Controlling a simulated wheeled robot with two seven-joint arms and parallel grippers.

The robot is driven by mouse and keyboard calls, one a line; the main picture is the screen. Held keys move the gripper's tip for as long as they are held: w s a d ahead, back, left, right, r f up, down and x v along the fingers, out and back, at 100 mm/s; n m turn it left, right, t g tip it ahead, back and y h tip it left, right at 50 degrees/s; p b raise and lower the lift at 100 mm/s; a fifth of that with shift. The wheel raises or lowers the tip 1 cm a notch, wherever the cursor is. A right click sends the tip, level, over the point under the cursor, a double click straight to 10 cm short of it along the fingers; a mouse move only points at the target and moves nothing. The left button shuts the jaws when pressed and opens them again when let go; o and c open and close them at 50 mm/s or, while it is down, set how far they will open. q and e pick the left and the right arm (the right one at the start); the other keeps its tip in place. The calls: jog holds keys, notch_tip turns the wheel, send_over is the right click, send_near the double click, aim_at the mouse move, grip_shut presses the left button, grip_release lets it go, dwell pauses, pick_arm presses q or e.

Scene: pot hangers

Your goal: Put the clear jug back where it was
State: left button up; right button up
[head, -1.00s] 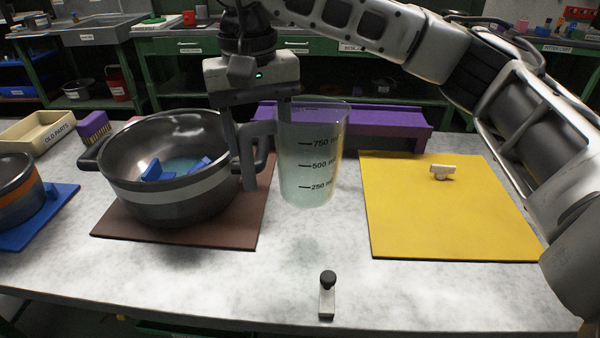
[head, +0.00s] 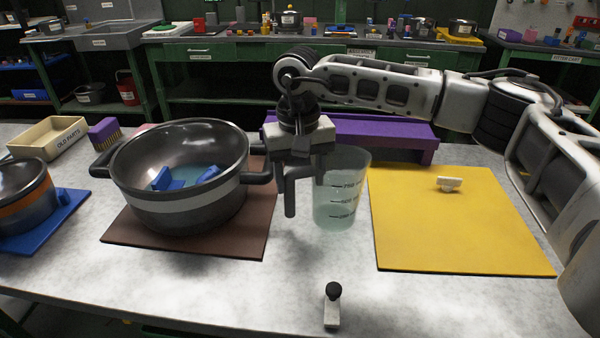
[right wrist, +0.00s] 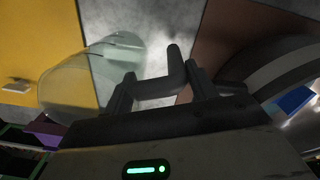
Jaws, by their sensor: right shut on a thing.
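The clear jug (head: 343,200) has dark volume marks and looks upright, between the brown mat and the yellow mat. My right gripper (head: 291,205) is shut on its dark handle, at the jug's left. The right wrist view shows the handle (right wrist: 165,84) between the fingers of the right gripper (right wrist: 160,90), with the clear jug body (right wrist: 85,78) to the left. The jug's bottom is at or close above the table; I cannot tell if it touches. My left gripper is not in view.
A large pot (head: 180,205) with blue pieces inside stands on the brown mat (head: 180,250), left of the jug. The yellow mat (head: 450,230) holds a small white piece (head: 449,184). A purple rack (head: 410,138) stands behind.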

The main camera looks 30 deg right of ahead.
jog(key=shift+f, duration=0.15)
jog(key=o, duration=1.4)
jog(key=shift+r, duration=0.6)
notch_tip(320, 180, up, 11)
jog(key=shift+a+r, duration=0.15)
